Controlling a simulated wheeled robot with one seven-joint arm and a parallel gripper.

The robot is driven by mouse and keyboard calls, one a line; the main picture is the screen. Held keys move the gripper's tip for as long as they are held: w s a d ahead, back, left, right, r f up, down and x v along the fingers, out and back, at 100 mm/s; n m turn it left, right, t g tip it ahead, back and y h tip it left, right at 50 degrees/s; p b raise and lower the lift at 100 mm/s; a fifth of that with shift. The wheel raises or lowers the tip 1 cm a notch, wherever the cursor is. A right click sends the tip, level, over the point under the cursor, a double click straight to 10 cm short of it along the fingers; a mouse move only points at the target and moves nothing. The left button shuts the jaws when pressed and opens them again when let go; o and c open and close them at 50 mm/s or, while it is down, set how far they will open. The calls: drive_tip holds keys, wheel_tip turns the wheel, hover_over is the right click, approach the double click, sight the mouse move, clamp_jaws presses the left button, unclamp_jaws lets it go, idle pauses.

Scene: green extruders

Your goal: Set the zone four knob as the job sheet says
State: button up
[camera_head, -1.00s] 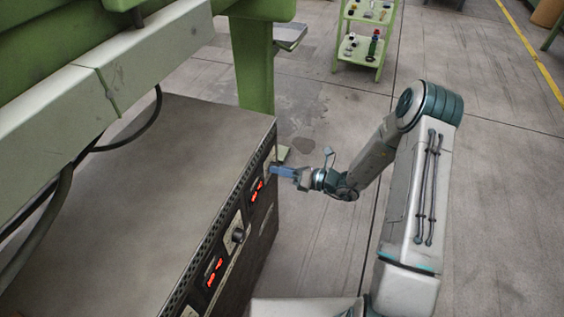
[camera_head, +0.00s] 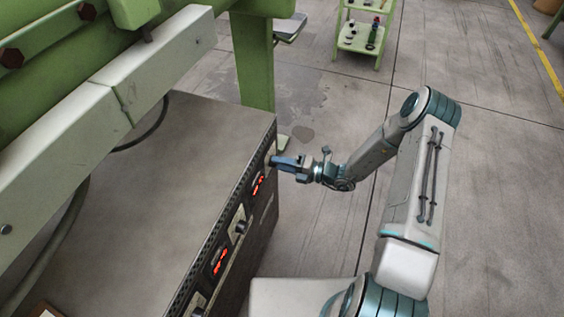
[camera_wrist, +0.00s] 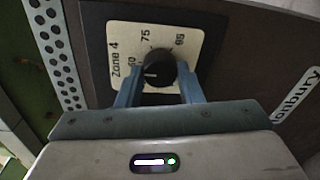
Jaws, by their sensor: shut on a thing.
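The zone four knob (camera_wrist: 160,68) is round and black on a cream plate (camera_wrist: 192,40) marked "Zone 4". The plate has 60 at the left, 75 near the top and a number like 85 at the right. The knob's white pointer line lies on its left side, toward 60. My gripper (camera_wrist: 157,82) has its blue fingers on either side of the knob, shut on it. In the head view my gripper (camera_head: 283,162) reaches the far end of the cabinet's front, its fingers hiding the knob.
The cabinet (camera_head: 190,150) carries red displays (camera_head: 220,261) and another knob (camera_head: 240,227) along its front. A brown-edged item (camera_head: 45,311) shows at the bottom left, unreadable. A green machine frame (camera_head: 252,60) stands behind. A green trolley (camera_head: 362,35) is at the back; floor right is clear.

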drive_tip(key=shift+s+f, duration=0.1)
idle(0.3)
drive_tip(key=o, duration=1)
drive_tip(key=v, duration=1.3)
drive_tip(key=shift+d, duration=0.4)
